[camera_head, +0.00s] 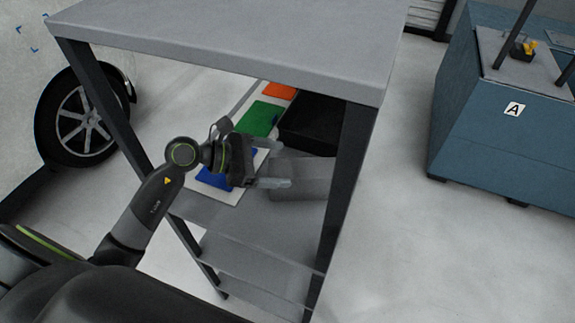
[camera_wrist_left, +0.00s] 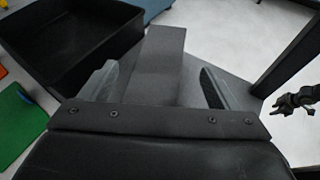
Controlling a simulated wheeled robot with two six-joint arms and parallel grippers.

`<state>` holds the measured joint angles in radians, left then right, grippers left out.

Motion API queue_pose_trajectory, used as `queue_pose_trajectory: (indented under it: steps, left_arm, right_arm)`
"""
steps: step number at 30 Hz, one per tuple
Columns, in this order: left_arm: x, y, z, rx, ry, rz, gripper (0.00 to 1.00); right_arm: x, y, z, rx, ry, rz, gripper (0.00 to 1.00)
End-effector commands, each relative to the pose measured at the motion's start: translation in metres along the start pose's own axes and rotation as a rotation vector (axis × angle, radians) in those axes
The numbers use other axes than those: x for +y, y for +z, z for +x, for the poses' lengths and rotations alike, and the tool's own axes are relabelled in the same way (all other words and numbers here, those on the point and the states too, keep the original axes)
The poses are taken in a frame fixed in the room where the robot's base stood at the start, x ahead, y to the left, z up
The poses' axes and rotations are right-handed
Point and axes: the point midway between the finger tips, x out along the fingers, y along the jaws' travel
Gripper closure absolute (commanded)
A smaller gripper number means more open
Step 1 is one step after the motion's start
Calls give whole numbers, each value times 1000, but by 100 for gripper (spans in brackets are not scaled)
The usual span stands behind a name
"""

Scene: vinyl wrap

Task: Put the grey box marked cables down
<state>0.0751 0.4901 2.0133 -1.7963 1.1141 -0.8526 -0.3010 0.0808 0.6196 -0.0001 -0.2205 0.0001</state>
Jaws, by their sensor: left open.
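The grey box (camera_head: 305,178) rests on the shelf under the tabletop, beside a black bin. No marking on it can be read. My left gripper (camera_head: 272,183) is at the box's left end in the head view. In the left wrist view the grey box (camera_wrist_left: 161,52) extends away between the two fingers of my left gripper (camera_wrist_left: 157,83), which are open with a gap on each side. Part of the box is hidden behind the gripper. My right gripper (camera_wrist_left: 296,101) shows small at the right edge of the left wrist view; its jaws cannot be made out.
The black bin (camera_head: 311,122) stands just behind the box. Green (camera_head: 260,118), orange (camera_head: 279,91) and blue (camera_head: 215,179) panels lie to the left. The tabletop (camera_head: 240,30) overhangs the shelf, and a dark leg (camera_head: 347,185) stands close on the right.

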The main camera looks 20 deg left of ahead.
Motion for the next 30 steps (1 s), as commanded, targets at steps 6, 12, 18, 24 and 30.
queue_pose_trajectory:
  steps: [6, 12, 18, 24, 30]
  left_arm:
    - [0, -2, -20, 2, 1, 1, 17]
    - [0, 0, -27, 0, -1, -1, 17]
    - [0, 0, -27, -1, 0, -1, 17]
    - [0, 0, -27, -1, 0, -1, 17]
    - [0, 0, -27, -1, 0, -1, 17]
  right_arm:
    - [-4, 1, 7, 0, -4, 2, 64]
    - [-4, 1, 9, 1, -4, 1, 64]
    - [-4, 0, 8, 1, -3, 1, 64]
    - [-3, 0, 8, 2, -3, 1, 64]
    - [-2, -1, 9, 3, -2, 0, 64]
